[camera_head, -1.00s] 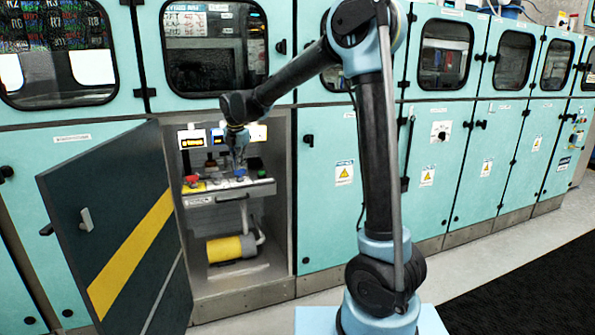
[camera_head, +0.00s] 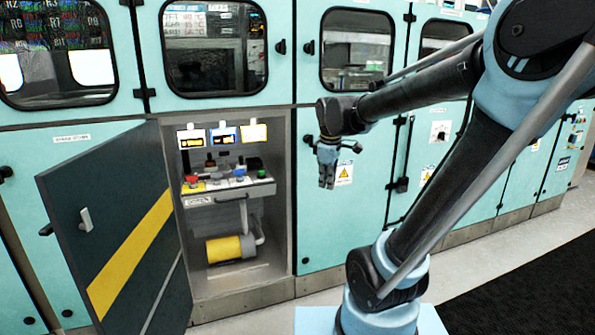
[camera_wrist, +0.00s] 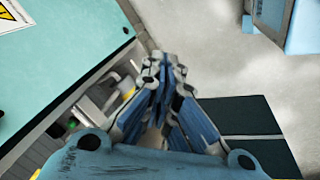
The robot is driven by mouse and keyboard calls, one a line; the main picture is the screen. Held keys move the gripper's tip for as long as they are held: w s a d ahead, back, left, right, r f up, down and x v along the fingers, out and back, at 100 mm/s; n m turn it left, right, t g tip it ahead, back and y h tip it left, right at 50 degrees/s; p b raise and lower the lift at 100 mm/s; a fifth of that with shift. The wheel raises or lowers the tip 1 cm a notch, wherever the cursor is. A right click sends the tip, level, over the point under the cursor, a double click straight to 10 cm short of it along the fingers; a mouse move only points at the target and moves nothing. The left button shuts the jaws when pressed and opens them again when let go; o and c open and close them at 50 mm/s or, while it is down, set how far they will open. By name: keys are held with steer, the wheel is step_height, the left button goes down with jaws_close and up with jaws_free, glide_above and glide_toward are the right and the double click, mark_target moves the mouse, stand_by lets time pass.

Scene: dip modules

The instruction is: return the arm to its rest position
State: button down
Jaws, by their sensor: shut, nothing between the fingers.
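My gripper (camera_head: 327,180) points down in the head view, in front of the closed teal door panel to the right of the open cabinet. It is shut and empty, and it is apart from everything around it. In the wrist view my gripper (camera_wrist: 164,65) shows with its blue fingers together and only floor beyond the tips. My arm reaches from its base at the bottom right up and back to the left.
The open cabinet (camera_head: 285,230) holds a shelf (camera_head: 230,195) with coloured knobs and a yellow cylinder (camera_head: 230,249) below. Its dark door (camera_head: 110,235) with a yellow stripe swings out on the left. A black mat (camera_head: 530,285) lies right. The floor between is clear.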

steer(key=s+d+f+m, duration=0.4)
steer(key=s+f+m, duration=0.2)
steer(key=s, duration=0.2)
steer(key=s+d+f+m, duration=0.5)
steer(key=s+f+m, duration=0.1)
steer(key=s, duration=0.3)
steer(key=shift+s+d+m+g, duration=0.2)
steer(key=shift+d+m+g, duration=0.1)
steer(key=shift+m, duration=0.2)
